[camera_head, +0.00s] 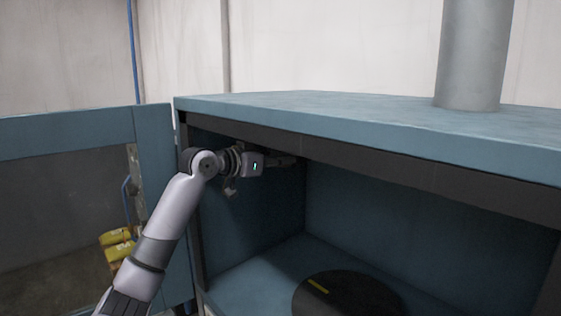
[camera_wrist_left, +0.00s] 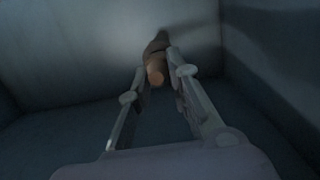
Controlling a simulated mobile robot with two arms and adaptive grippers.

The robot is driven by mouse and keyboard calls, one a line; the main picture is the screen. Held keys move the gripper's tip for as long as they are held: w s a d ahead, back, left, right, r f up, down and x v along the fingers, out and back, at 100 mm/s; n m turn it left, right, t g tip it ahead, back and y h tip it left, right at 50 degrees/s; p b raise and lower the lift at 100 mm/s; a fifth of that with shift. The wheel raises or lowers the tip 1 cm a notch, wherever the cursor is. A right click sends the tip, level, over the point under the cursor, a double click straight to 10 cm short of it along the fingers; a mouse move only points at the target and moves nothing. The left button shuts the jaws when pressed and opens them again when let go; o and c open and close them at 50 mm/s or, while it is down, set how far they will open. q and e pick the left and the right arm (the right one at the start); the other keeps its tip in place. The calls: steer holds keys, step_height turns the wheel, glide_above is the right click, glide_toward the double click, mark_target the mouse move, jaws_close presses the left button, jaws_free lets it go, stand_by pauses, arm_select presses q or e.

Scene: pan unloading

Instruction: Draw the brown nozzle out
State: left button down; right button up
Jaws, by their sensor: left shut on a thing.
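The brown nozzle (camera_wrist_left: 156,70) shows in the left wrist view, between the tips of my left gripper (camera_wrist_left: 158,78). Its round end faces the camera, and its far part runs toward a pale grey wall. My left gripper is shut on it. In the head view my left gripper (camera_head: 285,162) reaches inside the blue cabinet (camera_head: 400,122), just under its top edge. The nozzle cannot be made out in the head view. I cannot tell whether the nozzle's far end still touches the wall. My right gripper is not in view.
The cabinet's door (camera_head: 156,190) stands open at the left. A round black disc (camera_head: 350,297) with a yellow mark lies on the cabinet floor. A grey pipe (camera_head: 474,55) rises from the cabinet top. Yellow objects (camera_head: 117,245) show behind the door's window. The cabinet's middle is open space.

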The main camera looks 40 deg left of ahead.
arm_select(q)
steer(key=shift+s, duration=0.15)
steer(key=shift+s+a+b, duration=0.15)
steer(key=shift+s+b, duration=1.45)
steer(key=shift+s, duration=0.2)
steer(key=shift+r, duration=0.1)
